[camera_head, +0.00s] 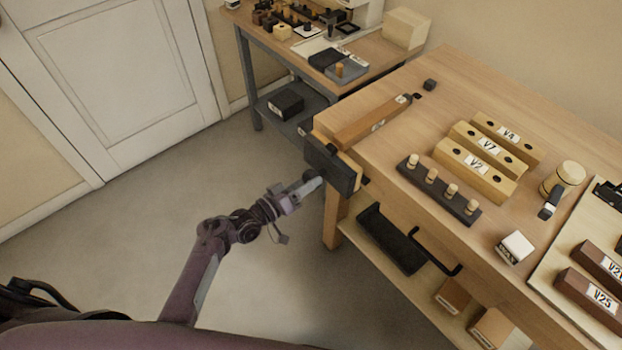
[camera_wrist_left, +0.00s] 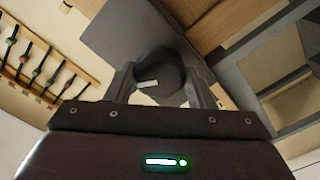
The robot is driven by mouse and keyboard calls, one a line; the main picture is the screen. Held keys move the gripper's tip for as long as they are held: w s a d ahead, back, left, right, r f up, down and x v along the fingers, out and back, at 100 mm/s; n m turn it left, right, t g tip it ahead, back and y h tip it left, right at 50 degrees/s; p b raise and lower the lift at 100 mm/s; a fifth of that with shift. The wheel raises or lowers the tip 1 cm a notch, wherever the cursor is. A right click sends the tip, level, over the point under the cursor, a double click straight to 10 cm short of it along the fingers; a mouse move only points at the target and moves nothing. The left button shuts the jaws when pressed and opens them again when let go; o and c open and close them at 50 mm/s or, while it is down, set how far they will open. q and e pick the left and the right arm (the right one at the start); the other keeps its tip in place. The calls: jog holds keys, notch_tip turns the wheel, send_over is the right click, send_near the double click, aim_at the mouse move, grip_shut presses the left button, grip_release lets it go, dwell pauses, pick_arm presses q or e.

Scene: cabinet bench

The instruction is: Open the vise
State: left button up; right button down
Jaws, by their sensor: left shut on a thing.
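The vise (camera_head: 338,172) is mounted at the bench's near left corner, with a dark front jaw and a light wood lining. My left gripper (camera_head: 308,183) reaches its front face from the left. In the left wrist view its two fingers stand on either side of a dark round knob (camera_wrist_left: 158,68) with a short pale bar on it, and they are shut on it. The dark plate of the front jaw (camera_wrist_left: 130,35) shows behind the knob. The gap between the jaws is hard to see from the head view. My right gripper is not in view.
The wooden bench top (camera_head: 440,85) holds labelled blocks (camera_head: 480,158), a dark peg rack (camera_head: 438,190), a mallet (camera_head: 562,180) and a white box (camera_head: 515,248). A shelf below holds a black tray (camera_head: 392,240). A second table (camera_head: 300,45) stands behind. The floor on the left is clear.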

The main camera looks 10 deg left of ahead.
pick_arm(q)
jog(key=o, duration=0.8)
jog(key=shift+o, duration=0.2)
jog(key=p+v, duration=0.2)
jog(key=v, duration=0.5)
jog(key=shift+p, duration=0.35)
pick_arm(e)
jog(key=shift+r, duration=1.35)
